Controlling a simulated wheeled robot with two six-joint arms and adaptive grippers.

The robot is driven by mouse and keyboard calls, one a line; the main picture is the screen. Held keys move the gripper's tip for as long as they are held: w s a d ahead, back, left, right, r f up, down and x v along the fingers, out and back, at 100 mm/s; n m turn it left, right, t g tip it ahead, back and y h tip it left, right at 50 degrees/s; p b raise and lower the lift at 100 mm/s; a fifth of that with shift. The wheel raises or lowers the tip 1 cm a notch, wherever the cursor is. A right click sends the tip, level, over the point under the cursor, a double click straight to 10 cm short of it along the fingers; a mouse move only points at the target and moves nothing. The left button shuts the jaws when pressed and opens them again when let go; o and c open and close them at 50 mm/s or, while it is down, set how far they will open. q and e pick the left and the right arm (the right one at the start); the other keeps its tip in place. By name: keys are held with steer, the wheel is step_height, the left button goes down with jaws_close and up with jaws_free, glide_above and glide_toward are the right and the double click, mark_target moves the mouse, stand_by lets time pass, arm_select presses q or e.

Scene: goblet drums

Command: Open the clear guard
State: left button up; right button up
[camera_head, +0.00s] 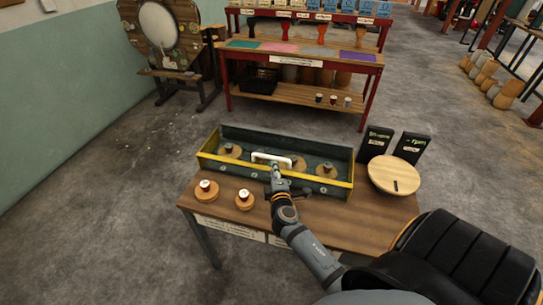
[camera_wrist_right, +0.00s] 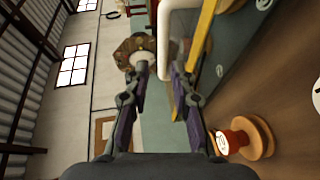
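The clear guard is see-through and hard to make out. Its white handle (camera_head: 272,157) shows over the long dark box with yellow edging (camera_head: 213,157) on the wooden table. I cannot tell the guard's exact tilt. My right gripper (camera_head: 273,174) is at the handle's near side. In the right wrist view the fingers of this gripper (camera_wrist_right: 160,73) are apart, with the white handle (camera_wrist_right: 164,35) at and just ahead of the gap. Contact is unclear. Several round wooden pieces sit inside the box. My left gripper is not in view.
Two wooden knobbed pieces, a left one (camera_head: 206,191) and a right one (camera_head: 244,200), stand in front of the box. A round wooden disc (camera_head: 395,175) and two black cards (camera_head: 411,147) are at the right. A red shelf unit (camera_head: 300,60) stands behind.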

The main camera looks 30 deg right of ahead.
mark_target(272, 159)
steer(key=x, duration=0.5)
steer(key=shift+w+d+f, duration=0.1)
steer(key=shift+f, duration=0.15)
steer(key=x, duration=0.3)
steer(key=shift+w+d+f, duration=0.1)
steer(key=shift+d, duration=0.05)
steer(key=shift+c, duration=0.4)
jaws_close()
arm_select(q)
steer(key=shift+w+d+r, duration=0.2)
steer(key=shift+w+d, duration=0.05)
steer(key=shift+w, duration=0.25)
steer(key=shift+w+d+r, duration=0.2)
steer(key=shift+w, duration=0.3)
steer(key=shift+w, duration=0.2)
